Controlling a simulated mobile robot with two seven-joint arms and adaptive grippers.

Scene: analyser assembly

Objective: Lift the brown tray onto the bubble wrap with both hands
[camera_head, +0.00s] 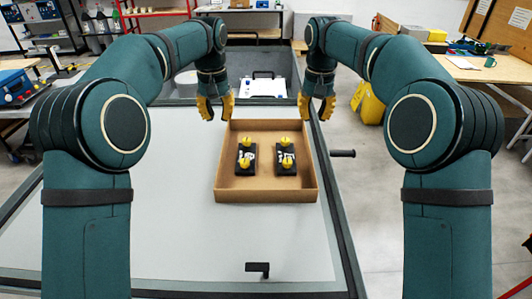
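The brown tray (266,196) is a shallow open box on the light grey table surface, in the middle of the head view. It holds two black parts with yellow knobs, a left one (239,166) and a right one (292,166). My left gripper (215,117) is open and empty near the tray's far left corner. My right gripper (316,117) is open and empty near its far right corner. Neither appears to grip the tray. I cannot make out bubble wrap as distinct from the pale table surface (190,235).
A white case (262,88) with a dark handle stands beyond the tray. The surface left of the tray is clear.

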